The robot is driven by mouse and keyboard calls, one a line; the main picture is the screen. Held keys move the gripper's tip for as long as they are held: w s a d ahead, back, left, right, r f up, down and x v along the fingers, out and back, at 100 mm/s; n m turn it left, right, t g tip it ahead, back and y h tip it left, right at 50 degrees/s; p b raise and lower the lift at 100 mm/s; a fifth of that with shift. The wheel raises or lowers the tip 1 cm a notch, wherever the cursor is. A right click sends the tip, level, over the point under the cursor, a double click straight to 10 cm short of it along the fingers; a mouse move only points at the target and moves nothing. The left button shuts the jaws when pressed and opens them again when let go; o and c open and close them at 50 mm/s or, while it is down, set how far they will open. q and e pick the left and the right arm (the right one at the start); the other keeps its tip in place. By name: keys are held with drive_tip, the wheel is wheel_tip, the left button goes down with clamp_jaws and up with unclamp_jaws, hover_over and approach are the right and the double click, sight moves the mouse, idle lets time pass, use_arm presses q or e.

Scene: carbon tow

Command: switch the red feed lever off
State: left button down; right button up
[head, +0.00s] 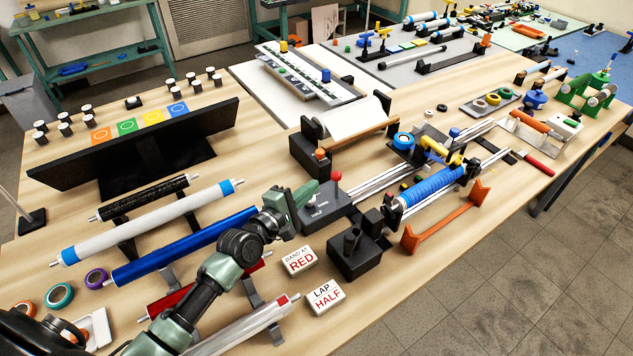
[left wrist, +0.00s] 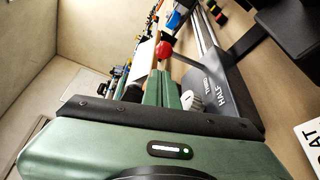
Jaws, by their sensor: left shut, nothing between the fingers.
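The red feed lever's ball knob (head: 336,176) stands at the back of a grey box (head: 322,207) with lettering that includes HALF. My left gripper (head: 306,190) is shut and empty, just left of the lever and over the box's left side. In the left wrist view the red knob (left wrist: 165,50) appears right beyond the shut fingertips (left wrist: 161,76). I cannot tell whether they touch it. A white knob (left wrist: 191,100) shows beside the fingers, near the lettering. My right gripper is not in view.
Two white signs, BAND AT RED (head: 299,260) and LAP HALF (head: 325,297), lie in front of the box. A black block (head: 354,252) and a blue-wound roller (head: 432,187) stand to the right. Several rollers (head: 150,222) lie left. An orange knob (head: 319,154) is behind.

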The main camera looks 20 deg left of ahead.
use_arm(q)
drive_tip(key=v, duration=0.3)
drive_tip(key=shift+s, duration=0.25)
drive_tip(key=shift+r, duration=0.1)
